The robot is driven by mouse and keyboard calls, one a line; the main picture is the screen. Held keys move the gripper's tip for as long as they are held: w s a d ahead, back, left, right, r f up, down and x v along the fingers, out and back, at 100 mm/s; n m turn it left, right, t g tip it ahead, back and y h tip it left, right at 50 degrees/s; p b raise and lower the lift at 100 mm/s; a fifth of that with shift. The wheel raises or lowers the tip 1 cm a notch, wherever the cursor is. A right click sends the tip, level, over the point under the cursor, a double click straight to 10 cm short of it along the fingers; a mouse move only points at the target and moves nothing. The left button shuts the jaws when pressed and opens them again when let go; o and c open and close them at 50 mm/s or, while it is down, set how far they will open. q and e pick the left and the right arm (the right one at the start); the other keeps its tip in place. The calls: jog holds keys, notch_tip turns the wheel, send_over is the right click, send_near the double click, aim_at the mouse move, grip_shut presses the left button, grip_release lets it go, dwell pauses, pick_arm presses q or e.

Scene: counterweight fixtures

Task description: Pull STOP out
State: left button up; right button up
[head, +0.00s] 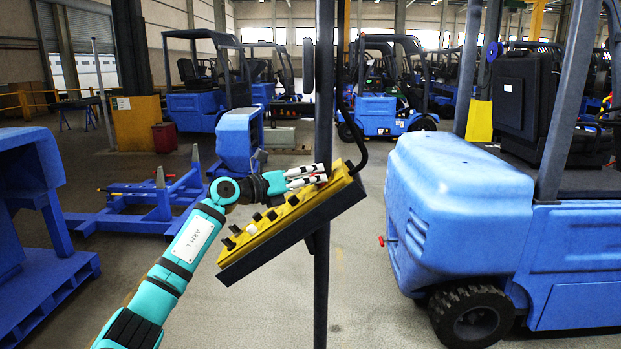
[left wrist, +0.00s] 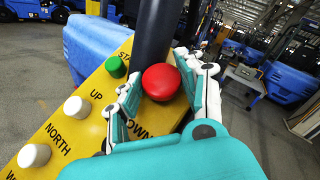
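A yellow control panel (head: 262,230) hangs tilted on a dark post, with a row of buttons along its face. My left gripper (head: 319,175) is at the panel's upper right end, its two fingers on either side of a red mushroom button (left wrist: 161,82). The red button's own label is hidden. A green button (left wrist: 116,67) stands beside it near the partly covered letters "ST". My right gripper is not in view.
White buttons (left wrist: 77,107) sit further along the panel near "UP" and "NORTH". The dark post (head: 322,120) rises behind the panel. A blue forklift (head: 455,200) stands to the right and a blue frame (head: 155,205) to the left. Open floor lies between.

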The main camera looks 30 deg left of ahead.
pick_arm(q)
grip_shut()
jog(key=shift+s+a+r, duration=0.2)
jog(key=shift+a+r, duration=0.25)
jog(key=shift+r, duration=0.3)
jog(key=o, duration=0.7)
grip_release()
jog(key=shift+o, duration=0.2)
jog(key=shift+s+a+f, duration=0.15)
jog(key=shift+s+a, duration=0.1)
jog(key=shift+s, duration=0.2)
jog(key=v, duration=1.1)
jog(key=shift+d, duration=0.1)
